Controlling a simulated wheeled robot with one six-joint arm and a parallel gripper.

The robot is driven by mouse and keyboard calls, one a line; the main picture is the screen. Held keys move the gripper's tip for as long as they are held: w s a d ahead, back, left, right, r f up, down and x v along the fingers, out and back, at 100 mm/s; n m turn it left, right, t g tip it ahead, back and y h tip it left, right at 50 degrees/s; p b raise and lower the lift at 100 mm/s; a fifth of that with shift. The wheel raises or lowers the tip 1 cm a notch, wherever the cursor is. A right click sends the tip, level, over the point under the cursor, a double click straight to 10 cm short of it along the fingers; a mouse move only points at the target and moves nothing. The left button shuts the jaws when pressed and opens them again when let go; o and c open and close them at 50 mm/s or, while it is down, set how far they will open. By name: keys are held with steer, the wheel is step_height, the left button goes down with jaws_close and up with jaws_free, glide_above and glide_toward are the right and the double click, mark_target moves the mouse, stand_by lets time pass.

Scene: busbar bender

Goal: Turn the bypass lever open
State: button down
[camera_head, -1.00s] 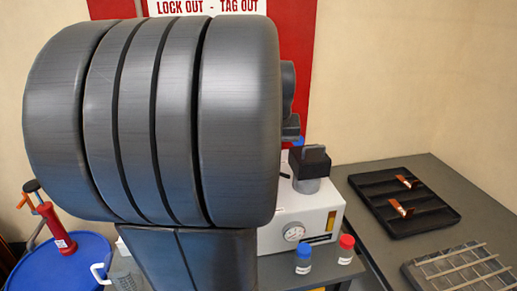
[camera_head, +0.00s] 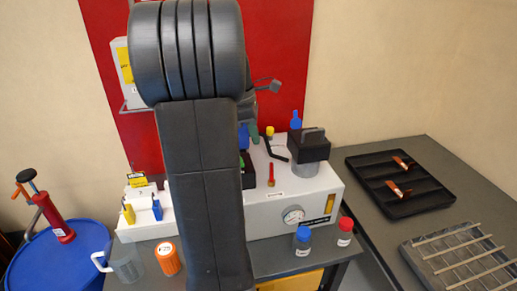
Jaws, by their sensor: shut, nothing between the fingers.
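My gripper (camera_head: 274,85) is small and dark, mostly behind my own arm. Its fingers are shut and empty, above the back of the white machine (camera_head: 315,209) and apart from it. On the machine's top stand a thin black bent lever (camera_head: 275,149) and a short red lever (camera_head: 271,175). I cannot tell which of them is the bypass lever. A green part (camera_head: 254,132) shows beside my arm.
A black block on a cylinder (camera_head: 309,147) rises on the machine's right. Blue-capped (camera_head: 303,241) and red-capped (camera_head: 345,231) bottles stand in front. A black tray (camera_head: 385,205) with copper pieces lies right. A jug (camera_head: 124,260) and orange container (camera_head: 167,258) stand left.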

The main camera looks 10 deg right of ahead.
mark_target(271, 164)
steer(key=x, duration=0.9)
steer(key=shift+f, duration=0.2)
steer(key=shift+d+r+m+p, duration=0.1)
steer(key=shift+d+m+p, duration=0.3)
steer(key=shift+m, duration=0.2)
steer(key=shift+d+m+g+y+p, duration=0.15)
steer(key=shift+d+m+g+p, duration=0.2)
steer(key=shift+m+p, duration=0.3)
steer(key=shift+d+m+g+y+p, duration=0.15)
steer(key=shift+d+m+p, duration=0.25)
steer(key=shift+m, duration=0.45)
steer(key=shift+d+m, duration=0.15)
steer(key=shift+m, duration=0.15)
steer(key=shift+s+d+p, duration=0.1)
steer(key=shift+d+p, duration=0.1)
steer(key=shift+p, duration=0.1)
steer(key=shift+d, duration=0.15)
steer(key=shift+s+a, duration=0.2)
steer(key=shift+a, duration=0.6)
